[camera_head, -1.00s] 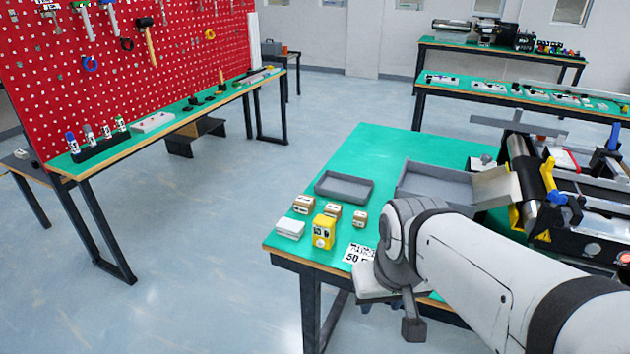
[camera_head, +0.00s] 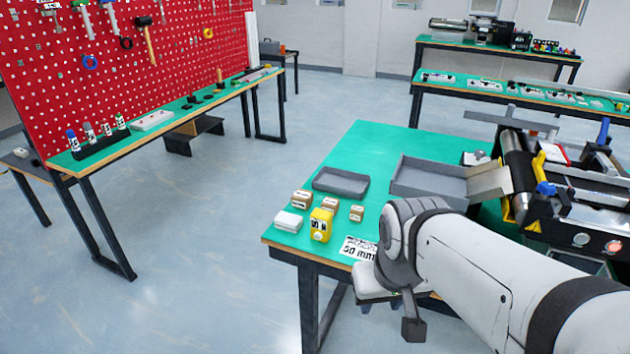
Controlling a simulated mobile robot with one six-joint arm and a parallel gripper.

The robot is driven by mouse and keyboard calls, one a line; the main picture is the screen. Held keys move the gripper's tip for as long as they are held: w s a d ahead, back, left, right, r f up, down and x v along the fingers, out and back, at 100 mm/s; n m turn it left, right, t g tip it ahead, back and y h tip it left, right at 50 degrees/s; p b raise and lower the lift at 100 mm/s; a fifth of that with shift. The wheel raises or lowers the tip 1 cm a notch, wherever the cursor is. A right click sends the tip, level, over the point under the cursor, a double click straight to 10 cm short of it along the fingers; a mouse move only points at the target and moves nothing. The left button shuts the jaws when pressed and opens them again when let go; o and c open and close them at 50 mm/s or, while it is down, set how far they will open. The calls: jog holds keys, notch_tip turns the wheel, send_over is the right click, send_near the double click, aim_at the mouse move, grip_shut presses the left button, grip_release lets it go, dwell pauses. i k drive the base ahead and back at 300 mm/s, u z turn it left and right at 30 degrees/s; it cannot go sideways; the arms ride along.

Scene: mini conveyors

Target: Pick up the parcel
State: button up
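Several small boxes stand on the near left corner of the green-topped table. Three are brown cartons: a left one (camera_head: 301,199), a middle one (camera_head: 329,205) and a right one (camera_head: 356,213). A yellow box with dark print (camera_head: 321,226) stands in front of them, and a flat white box (camera_head: 289,221) lies to its left. I cannot tell which one is the parcel. My gripper (camera_head: 381,304) hangs at the table's front edge, right of the boxes and apart from them. Its fingers are small and partly hidden, so its opening is unclear.
A printed label (camera_head: 358,248) lies between the boxes and my arm. A dark grey tray (camera_head: 340,182) and a larger grey tray (camera_head: 428,180) sit behind. A conveyor machine (camera_head: 560,205) fills the table's right side. The table's far left part (camera_head: 375,145) is clear.

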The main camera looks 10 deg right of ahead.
aim_at(329, 203)
jog(key=z, duration=0.05)
jog(key=k, duration=0.45)
jog(key=u, duration=1.9)
jog(key=i, duration=1.55)
jog(key=z, duration=2.75)
jog(key=i, duration=1)
jog(key=z, duration=0.05)
